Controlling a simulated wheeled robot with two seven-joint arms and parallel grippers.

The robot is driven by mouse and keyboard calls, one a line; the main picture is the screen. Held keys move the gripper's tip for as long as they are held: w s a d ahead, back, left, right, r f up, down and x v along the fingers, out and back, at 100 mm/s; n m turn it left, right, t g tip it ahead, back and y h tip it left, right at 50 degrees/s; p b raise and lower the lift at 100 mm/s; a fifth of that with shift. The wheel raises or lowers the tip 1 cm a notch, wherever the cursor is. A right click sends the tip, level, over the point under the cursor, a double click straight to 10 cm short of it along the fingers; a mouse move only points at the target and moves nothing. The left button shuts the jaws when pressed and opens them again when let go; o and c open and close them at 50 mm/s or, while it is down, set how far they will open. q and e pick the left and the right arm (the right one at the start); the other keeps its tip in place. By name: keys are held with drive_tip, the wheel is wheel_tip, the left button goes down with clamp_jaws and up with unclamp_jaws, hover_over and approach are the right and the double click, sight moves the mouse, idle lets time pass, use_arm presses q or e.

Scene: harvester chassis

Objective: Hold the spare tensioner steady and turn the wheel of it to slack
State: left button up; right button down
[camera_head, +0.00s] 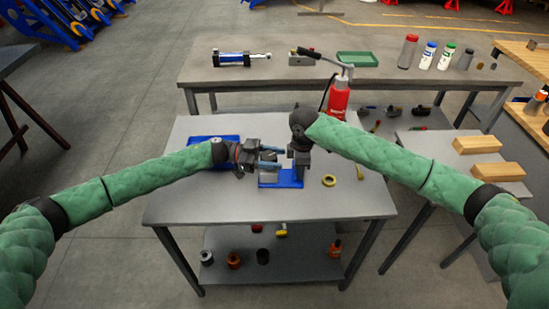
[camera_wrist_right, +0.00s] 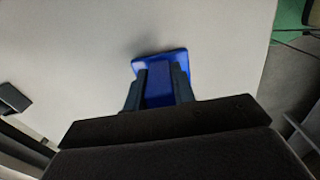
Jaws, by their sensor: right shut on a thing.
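A blue-based device (camera_head: 285,179), seemingly the tensioner, stands on the middle of the grey table. Its upper part and any wheel are mostly hidden by my grippers. My right gripper (camera_head: 300,166) reaches down onto its right part. In the right wrist view its fingers (camera_wrist_right: 157,92) are shut on an upright blue block (camera_wrist_right: 158,82) above a blue base plate (camera_wrist_right: 161,58). My left gripper (camera_head: 266,160) comes in from the left, level with the device and close beside it. Whether its fingers touch anything is not clear. A second blue plate (camera_head: 213,139) lies behind my left wrist.
A yellow ring (camera_head: 329,180) and a small yellow piece (camera_head: 360,173) lie right of the device. A red bottle jack (camera_head: 339,97) stands behind. The back bench (camera_head: 300,75) holds a cylinder, a green tray and bottles. The table's front (camera_head: 240,205) is clear.

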use_arm(q)
drive_tip(key=c, duration=0.3)
drive_tip(key=shift+n+t, duration=0.3)
drive_tip(key=shift+t, duration=0.1)
drive_tip(key=shift+w+n+t, duration=0.15)
drive_tip(key=shift+n+t, duration=0.45)
drive_tip(key=shift+t, duration=0.45)
drive_tip(key=shift+w+n+t, duration=0.1)
drive_tip(key=shift+n+t, duration=0.5)
drive_tip(key=shift+t, duration=0.45)
drive_tip(key=o, duration=1)
drive_tip(key=shift+c, duration=0.2)
